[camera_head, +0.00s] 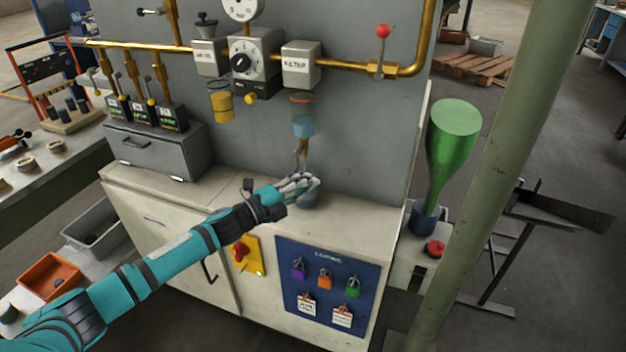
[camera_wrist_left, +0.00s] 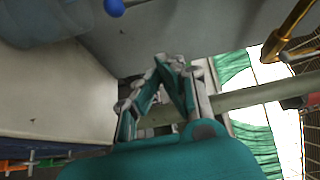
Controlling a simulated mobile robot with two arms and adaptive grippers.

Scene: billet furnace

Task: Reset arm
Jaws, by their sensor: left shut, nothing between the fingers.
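My left arm reaches in from the lower left in the head view, in teal and black. My left gripper (camera_head: 301,184) is over the top of the white cabinet (camera_head: 350,222), in front of the grey panel. Its fingers are shut with nothing between them. In the left wrist view the fingers of the left gripper (camera_wrist_left: 170,66) come together at their tips. A small blue-grey cup (camera_head: 309,199) shows partly behind and below the fingers; I cannot tell whether they touch it. My right gripper is not in view.
Above the gripper hangs a filter with a clear blue bowl (camera_head: 303,125), under brass pipes. A blue lock board (camera_head: 328,292) is on the cabinet front. A grey drawer box (camera_head: 155,150) stands left. A green funnel-shaped vessel (camera_head: 449,150) and a green post (camera_head: 490,180) stand right.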

